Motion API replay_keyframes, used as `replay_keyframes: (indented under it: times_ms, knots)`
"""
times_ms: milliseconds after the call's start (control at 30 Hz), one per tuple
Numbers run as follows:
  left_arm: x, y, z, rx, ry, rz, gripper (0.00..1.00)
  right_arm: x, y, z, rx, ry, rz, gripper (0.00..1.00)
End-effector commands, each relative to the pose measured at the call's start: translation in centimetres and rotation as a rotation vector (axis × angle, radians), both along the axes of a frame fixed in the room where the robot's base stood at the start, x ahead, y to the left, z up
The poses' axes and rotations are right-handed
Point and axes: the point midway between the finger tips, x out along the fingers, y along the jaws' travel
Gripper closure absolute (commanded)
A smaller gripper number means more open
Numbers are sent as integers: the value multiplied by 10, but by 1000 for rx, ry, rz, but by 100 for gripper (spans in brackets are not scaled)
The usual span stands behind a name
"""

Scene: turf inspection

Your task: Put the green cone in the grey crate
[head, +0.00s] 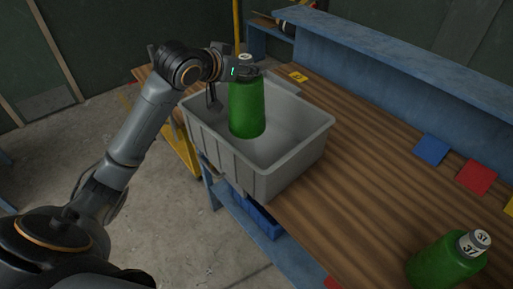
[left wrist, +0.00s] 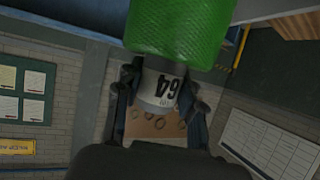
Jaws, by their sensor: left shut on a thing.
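A green cone (head: 247,107) with a white numbered neck hangs upright over the open grey crate (head: 262,182), its lower part showing against the crate's inside. I cannot tell whether its base touches the crate floor. My left gripper (head: 245,72) is shut on its neck. My right gripper is not in view.
The grey crate sits at the left end of the wooden bench (head: 340,160). Blue (head: 431,149) and red (head: 477,178) squares and a yellow tag (head: 298,76) lie along the back. A blue ledge (head: 380,55) runs behind. The bench middle is clear.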

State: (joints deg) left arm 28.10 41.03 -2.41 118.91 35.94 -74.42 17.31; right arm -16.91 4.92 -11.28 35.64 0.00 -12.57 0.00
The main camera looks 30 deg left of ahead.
Motion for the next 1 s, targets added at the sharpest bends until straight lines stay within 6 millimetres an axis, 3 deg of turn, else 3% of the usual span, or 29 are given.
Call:
replay_keyframes:
  times_ms: [100, 267, 733, 1000]
  knots:
    - [0, 0, -11, -1, -7, 0, 100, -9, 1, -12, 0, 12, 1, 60]
    - [4, 5, -16, -1, -7, 1, 100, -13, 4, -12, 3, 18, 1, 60]
    - [61, 66, -50, -3, -5, 4, 100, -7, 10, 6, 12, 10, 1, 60]
    - [85, 90, -92, -2, -5, 3, 100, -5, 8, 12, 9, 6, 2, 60]
